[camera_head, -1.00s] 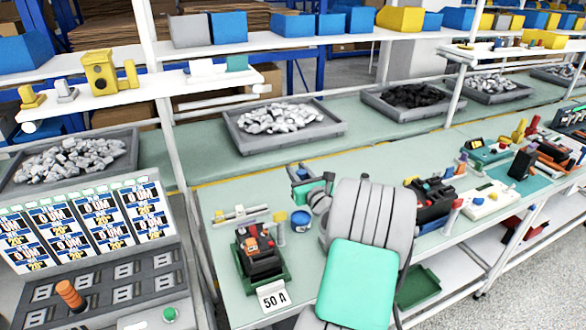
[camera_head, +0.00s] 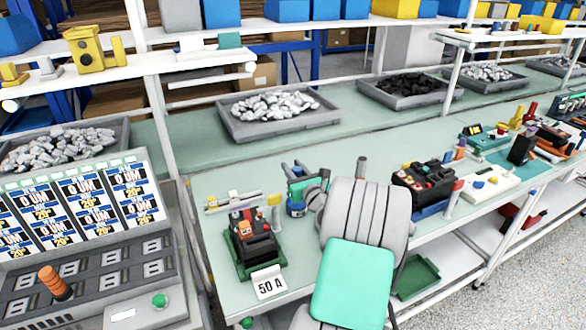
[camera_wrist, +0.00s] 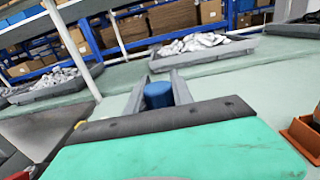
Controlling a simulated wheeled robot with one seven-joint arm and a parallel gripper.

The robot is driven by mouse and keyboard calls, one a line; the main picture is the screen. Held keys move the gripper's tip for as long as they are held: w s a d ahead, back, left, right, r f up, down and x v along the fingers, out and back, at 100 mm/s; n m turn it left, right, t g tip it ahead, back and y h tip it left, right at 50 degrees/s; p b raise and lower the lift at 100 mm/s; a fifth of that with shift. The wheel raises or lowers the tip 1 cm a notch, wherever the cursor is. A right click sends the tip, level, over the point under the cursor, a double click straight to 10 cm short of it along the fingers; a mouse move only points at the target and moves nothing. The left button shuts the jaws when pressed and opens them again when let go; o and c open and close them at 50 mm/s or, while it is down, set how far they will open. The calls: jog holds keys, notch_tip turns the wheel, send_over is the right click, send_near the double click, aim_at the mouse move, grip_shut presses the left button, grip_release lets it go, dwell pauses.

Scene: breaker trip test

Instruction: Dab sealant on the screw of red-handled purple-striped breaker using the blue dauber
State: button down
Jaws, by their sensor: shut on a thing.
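My gripper (camera_head: 297,196) is low over the workbench, left of my grey arm links. It is shut on the blue dauber (camera_head: 296,209). To the left of the gripper, a black breaker unit (camera_head: 256,246) with red and orange parts on top stands in a green holder (camera_head: 240,266), apart from the gripper. I cannot make out purple stripes or single screws at this size.
A white "50 A" card (camera_head: 269,284) stands in front of the holder. A yellow-topped post (camera_head: 275,205) rises between holder and gripper. Another black unit (camera_head: 424,180) with coloured parts stands to the right of my arm. A grey tray (camera_head: 232,127) lies behind.

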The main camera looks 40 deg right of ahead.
jog(key=shift+f+b, duration=0.35)
jog(key=shift+f, duration=0.25)
dwell(1.0)
notch_tip(320, 180, up, 7)
jog(key=p, duration=0.7)
dwell(0.5)
